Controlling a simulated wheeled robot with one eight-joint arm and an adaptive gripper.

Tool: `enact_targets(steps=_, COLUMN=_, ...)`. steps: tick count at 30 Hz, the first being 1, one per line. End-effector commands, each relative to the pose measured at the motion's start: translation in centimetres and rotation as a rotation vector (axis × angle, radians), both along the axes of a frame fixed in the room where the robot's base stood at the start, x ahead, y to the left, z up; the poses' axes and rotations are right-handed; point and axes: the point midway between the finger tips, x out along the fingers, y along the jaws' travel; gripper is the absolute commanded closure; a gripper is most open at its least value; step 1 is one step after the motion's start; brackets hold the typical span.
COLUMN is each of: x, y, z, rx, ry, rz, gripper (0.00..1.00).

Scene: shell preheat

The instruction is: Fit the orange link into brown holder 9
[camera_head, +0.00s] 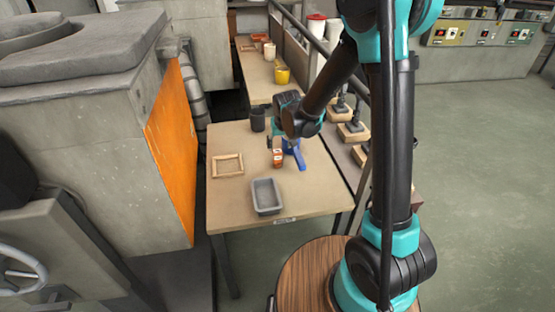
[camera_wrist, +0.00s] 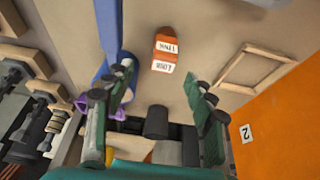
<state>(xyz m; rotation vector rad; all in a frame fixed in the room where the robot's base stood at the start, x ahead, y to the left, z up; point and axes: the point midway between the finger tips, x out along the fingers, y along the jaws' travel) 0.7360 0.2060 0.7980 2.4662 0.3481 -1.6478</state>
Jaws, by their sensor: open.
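An orange block with white labels (camera_head: 278,157) stands on the near table under my gripper; it also shows in the wrist view (camera_wrist: 165,50). I cannot tell whether it is the orange link. My gripper (camera_wrist: 157,78) is open, its fingers apart with nothing seen held between them. In the head view my gripper is small and partly hidden by the wrist. Brown wooden blocks with dark upright parts (camera_head: 352,131) stand in a row to the right of the table, and at the left of the wrist view (camera_wrist: 27,60). No number 9 is readable on them.
A wooden frame (camera_head: 227,165), a grey tray (camera_head: 267,210) and a dark cup (camera_head: 257,120) stand on the table. An orange panel (camera_head: 172,140) borders it on the left. The front right tabletop is clear.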

Motion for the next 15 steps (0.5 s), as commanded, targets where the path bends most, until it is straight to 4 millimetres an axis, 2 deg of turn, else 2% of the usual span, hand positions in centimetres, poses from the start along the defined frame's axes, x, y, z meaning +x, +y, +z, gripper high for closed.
enact_targets(steps=6, x=0.9, y=0.3, z=-2.3, rx=0.0, ry=0.0, rz=0.0, gripper=0.45)
enact_targets(steps=15, x=1.3, y=0.6, z=-3.8, rx=0.0, ry=0.0, rz=0.001, gripper=0.45)
